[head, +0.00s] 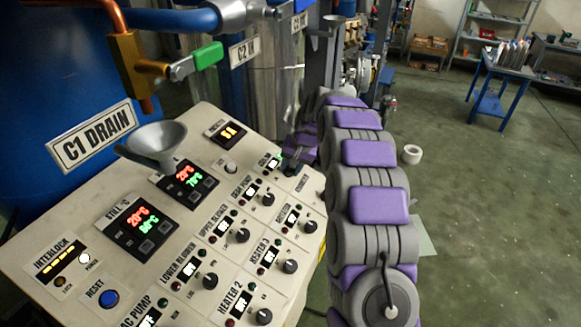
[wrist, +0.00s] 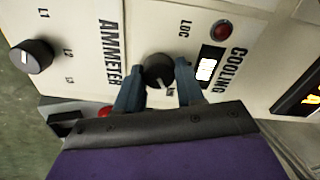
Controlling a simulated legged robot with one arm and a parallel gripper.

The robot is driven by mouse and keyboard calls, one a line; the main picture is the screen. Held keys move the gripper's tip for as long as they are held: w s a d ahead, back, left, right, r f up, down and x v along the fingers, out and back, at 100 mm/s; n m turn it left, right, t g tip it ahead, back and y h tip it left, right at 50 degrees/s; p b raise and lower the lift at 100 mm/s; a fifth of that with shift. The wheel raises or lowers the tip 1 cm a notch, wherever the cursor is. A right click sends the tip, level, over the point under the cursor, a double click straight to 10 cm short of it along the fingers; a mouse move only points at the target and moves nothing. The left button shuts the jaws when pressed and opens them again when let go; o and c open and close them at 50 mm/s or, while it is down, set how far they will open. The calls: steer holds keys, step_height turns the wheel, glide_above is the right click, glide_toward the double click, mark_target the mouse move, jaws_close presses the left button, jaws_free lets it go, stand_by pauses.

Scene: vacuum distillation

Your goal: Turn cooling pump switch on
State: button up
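The cooling pump switch is a round black knob (wrist: 158,70) on the cream panel in the wrist view. The COOLING label (wrist: 231,72), a small lit display (wrist: 207,69) and a red lamp (wrist: 222,29) are beside it. My gripper (wrist: 158,84) has one blue-grey finger on each side of the knob, apart from each other with the knob between them. Whether the fingers touch it is hard to tell. In the head view my gripper (head: 292,165) is at the far right edge of the control panel (head: 70,207), and it hides the cooling knob.
Several other knobs, including the HEATER 2 knob (head: 264,316), stick up from the panel. A metal funnel (head: 157,138) and a green-handled valve (head: 207,56) stand above its left side. An ammeter selector knob (wrist: 32,56) is left of my gripper. Open floor lies to the right.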

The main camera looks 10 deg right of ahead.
steer(key=o, duration=0.4)
steer(key=shift+w, duration=0.1)
steer(key=shift+o, duration=0.2)
steer(key=v, duration=1.7)
steer(key=shift+r+b, duration=0.15)
steer(key=shift+b, duration=0.25)
steer(key=s+a+f+n+g+b, duration=0.1)
steer(key=s+a+f+b, duration=0.15)
steer(key=s, duration=0.55)
steer(key=s+a+f+n+g+h+b, duration=0.1)
steer(key=s+a+f+b, duration=0.15)
steer(key=s, duration=0.45)
steer(key=s+a+f+b, duration=0.1)
steer(key=s+f+b, duration=0.15)
steer(key=s, duration=0.55)
steer(key=s+f+b, duration=0.2)
steer(key=s+f, duration=0.3)
steer(key=s, duration=0.3)
steer(key=s+d+f+n+g+h+b, duration=0.1)
steer(key=s+f+b, duration=0.1)
steer(key=s+f, duration=0.3)
steer(key=s+f+g+h+b, duration=0.1)
steer(key=s+f, duration=0.5)
steer(key=s, duration=0.7)
steer(key=shift+s+d+n+b, duration=0.15)
steer(key=shift+d+n+b, duration=0.1)
steer(key=shift+n+b, duration=0.25)
